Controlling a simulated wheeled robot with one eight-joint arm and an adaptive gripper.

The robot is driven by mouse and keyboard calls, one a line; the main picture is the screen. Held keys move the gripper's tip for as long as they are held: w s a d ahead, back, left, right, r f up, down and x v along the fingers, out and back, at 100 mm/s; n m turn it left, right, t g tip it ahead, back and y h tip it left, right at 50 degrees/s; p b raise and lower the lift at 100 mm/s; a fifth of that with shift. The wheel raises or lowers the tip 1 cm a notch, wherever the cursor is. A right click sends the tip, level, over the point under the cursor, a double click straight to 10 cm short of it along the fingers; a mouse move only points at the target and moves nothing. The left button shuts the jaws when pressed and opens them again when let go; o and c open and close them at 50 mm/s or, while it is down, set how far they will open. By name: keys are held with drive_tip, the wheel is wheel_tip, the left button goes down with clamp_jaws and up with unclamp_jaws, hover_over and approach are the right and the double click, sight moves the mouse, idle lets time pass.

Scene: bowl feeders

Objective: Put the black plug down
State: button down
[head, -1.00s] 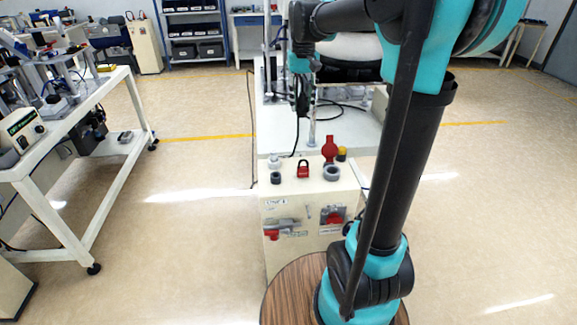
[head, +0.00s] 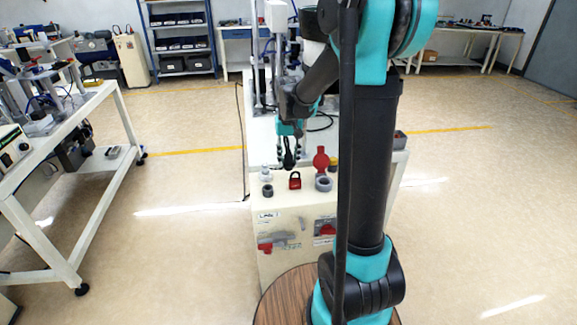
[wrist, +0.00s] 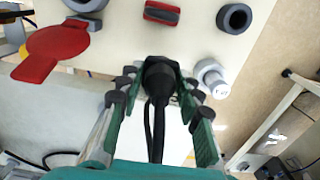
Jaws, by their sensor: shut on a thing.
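My gripper (wrist: 160,90) is shut on the black plug (wrist: 158,78), with its dark fingers on both sides of the plug. The plug's black cable runs back between the fingers. In the head view my gripper (head: 288,160) is at the rear edge of the cream box's top (head: 280,200), with the plug small and dark there. I cannot tell whether the plug touches the surface.
A white bench (head: 262,140) with equipment is behind. A white table (head: 95,120) stands left, with open floor between.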

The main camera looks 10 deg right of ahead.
sight(289, 165)
drive_tip(key=shift+f, duration=1.7)
drive_tip(key=shift+f, duration=0.15)
drive_tip(key=c, duration=1)
unclamp_jaws()
drive_tip(key=shift+c, duration=0.2)
wheel_tip(289, 165, up, 12)
drive_tip(key=shift+r, duration=0.1)
drive_tip(key=s+d+f+t, duration=0.2)
drive_tip(key=s+f, duration=0.5)
drive_tip(key=s, duration=0.4)
drive_tip(key=s+d+f+t, duration=0.2)
drive_tip(key=s+f, duration=0.5)
drive_tip(key=s, duration=0.4)
drive_tip(key=shift+d+f, duration=0.15)
drive_tip(key=shift+d, duration=0.6)
drive_tip(key=shift+s, duration=0.1)
